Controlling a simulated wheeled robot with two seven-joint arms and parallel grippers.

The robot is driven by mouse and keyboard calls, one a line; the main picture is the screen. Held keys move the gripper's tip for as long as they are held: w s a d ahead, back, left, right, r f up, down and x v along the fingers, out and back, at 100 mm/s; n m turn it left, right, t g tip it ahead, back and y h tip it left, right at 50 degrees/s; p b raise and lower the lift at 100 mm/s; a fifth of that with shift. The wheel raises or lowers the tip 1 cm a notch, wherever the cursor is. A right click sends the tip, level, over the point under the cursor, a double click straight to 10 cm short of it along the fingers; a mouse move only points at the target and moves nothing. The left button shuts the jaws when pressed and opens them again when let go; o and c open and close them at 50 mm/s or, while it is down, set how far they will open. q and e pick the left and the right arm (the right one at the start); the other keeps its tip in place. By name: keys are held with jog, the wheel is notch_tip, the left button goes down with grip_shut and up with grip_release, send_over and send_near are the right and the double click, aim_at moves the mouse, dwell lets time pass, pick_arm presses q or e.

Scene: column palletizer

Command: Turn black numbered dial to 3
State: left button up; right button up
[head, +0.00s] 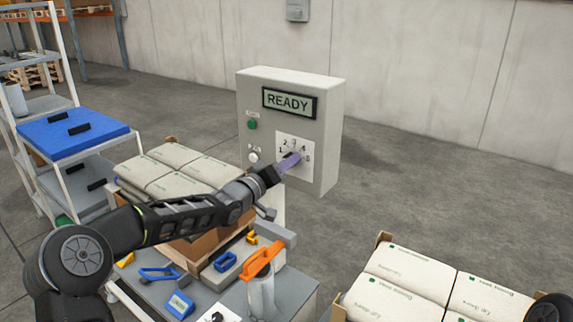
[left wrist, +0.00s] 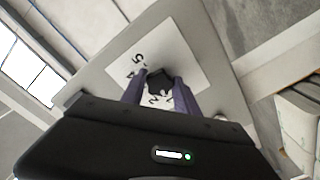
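The black numbered dial (left wrist: 159,80) sits on a white plate (head: 306,145) with digits around it, on the front of a grey control box (head: 222,0) whose screen reads READY. My left gripper (head: 290,162) reaches the plate from the lower left. In the left wrist view, its two purple fingers (left wrist: 158,85) stand on either side of the dial, and their tips appear to touch it. The fingers hide most of the dial in the head view, and I cannot read which digit it points at. My right gripper is not in view.
A green button (head: 252,125) and a small pale knob (head: 254,156) sit left of the plate. Stacked sacks (head: 165,170) stand left of the box. A cart with an orange-handled tool (head: 262,260) is in front. More sacks (head: 400,280) lie at lower right. The floor right of the box is clear.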

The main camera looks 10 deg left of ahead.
pick_arm(q)
grip_shut()
jog(key=shift+f+m+b, duration=0.1)
jog(key=shift+m+b, duration=0.2)
jog(key=m+b, duration=0.2)
jog(key=m, duration=0.3)
jog(key=m+b, duration=0.3)
jog(key=m, duration=0.2)
jog(key=m+b, duration=0.3)
jog(key=m, duration=0.2)
jog(key=shift+w+a, duration=0.1)
jog(key=shift+a, duration=0.15)
jog(key=shift+m, duration=0.3)
dwell(0.3)
jog(key=o, duration=0.5)
grip_release()
